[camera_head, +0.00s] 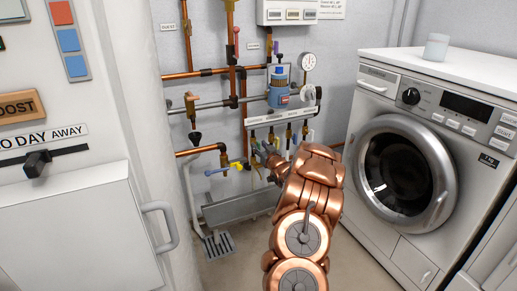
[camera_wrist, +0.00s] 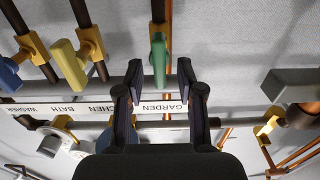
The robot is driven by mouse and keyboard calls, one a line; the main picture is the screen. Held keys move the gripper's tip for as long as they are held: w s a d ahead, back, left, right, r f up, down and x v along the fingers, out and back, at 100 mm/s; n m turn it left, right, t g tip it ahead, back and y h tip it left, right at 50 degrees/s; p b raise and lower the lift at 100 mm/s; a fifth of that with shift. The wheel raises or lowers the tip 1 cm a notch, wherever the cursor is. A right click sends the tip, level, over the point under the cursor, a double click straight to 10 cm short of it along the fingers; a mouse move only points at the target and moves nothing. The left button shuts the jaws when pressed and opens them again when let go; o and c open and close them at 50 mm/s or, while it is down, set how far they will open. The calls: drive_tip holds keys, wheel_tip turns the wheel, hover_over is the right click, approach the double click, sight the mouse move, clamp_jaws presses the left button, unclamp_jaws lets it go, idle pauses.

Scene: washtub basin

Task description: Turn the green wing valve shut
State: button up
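The green wing valve (camera_wrist: 159,62) sits on a brass fitting on a copper pipe, near the top middle of the wrist view. Its long handle runs in line with the pipe. My gripper (camera_wrist: 160,72) is open, its two dark fingertips on either side of the handle's lower end. Gaps show between the handle and both fingers. A white strip (camera_wrist: 60,107) reading GARDEN below the green handle lies behind the fingers, upside down in this view. In the head view my copper arm reaches the manifold, and my gripper (camera_head: 263,153) is small and partly hidden there.
In the wrist view a yellow-green handle (camera_wrist: 68,65) and a blue handle (camera_wrist: 9,74) are left of the green one. A grey block (camera_wrist: 291,85) and brass fitting (camera_wrist: 267,122) are at right. A washing machine (camera_head: 420,165) stands right of my arm.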

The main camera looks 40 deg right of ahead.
drive_tip(key=shift+w+d, duration=0.2)
drive_tip(key=shift+w, duration=0.5)
drive_tip(key=shift+c, duration=0.3)
clamp_jaws()
